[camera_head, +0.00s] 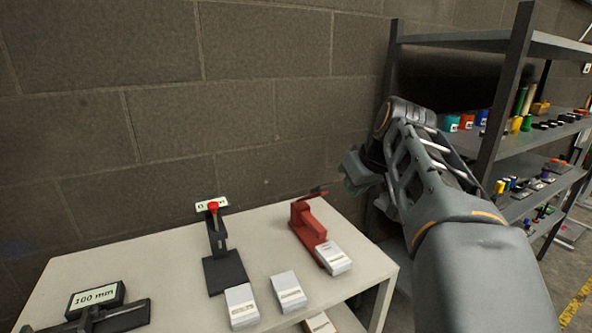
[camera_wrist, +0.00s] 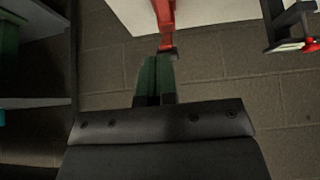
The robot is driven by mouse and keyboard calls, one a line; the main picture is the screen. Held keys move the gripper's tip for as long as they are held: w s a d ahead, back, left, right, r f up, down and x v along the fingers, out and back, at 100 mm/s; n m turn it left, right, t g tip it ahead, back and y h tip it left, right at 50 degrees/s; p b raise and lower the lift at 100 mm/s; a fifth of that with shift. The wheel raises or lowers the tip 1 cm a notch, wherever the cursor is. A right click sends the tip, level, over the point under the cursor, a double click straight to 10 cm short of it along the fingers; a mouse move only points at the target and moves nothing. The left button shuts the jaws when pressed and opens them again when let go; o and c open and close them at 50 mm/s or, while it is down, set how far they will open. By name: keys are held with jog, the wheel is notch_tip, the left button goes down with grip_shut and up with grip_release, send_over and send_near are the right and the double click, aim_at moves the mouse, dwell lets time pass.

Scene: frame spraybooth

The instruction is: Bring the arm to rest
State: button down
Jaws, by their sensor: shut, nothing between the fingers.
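My arm (camera_head: 440,200) reaches up from the lower right in the head view and bends at a raised joint between the table and the shelf. My gripper (camera_wrist: 157,68) shows in the wrist view with its two green fingers together and nothing between them. In the head view the gripper's end is small and partly hidden by my arm, near the table's back right corner. In the wrist view the fingertips appear close to the end of a red device (camera_wrist: 165,25); I cannot tell whether they touch it.
A pale table (camera_head: 150,265) stands against a grey block wall. It holds the red device (camera_head: 306,220), a black stand with a red knob (camera_head: 213,208), a "100 mm" display (camera_head: 96,297) and several white boxes (camera_head: 289,292). A loaded shelf rack (camera_head: 530,165) stands close on the right.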

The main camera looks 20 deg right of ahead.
notch_tip(320, 180, down, 8)
jog(key=s+m+g+p, duration=0.1)
jog(key=m+p, duration=0.1)
jog(key=m, duration=0.2)
jog(key=s+a+f+n+g+p, duration=0.1)
jog(key=s+a+f+p, duration=0.2)
jog(key=a, duration=0.3)
jog(key=s+a+f+n+p, duration=0.1)
jog(key=s+a+f+p, duration=0.2)
jog(key=s+a, duration=0.3)
jog(key=shift+a+f+n+g+h, duration=0.3)
jog(key=shift+a+n+g, duration=0.1)
jog(key=shift+a, duration=0.1)
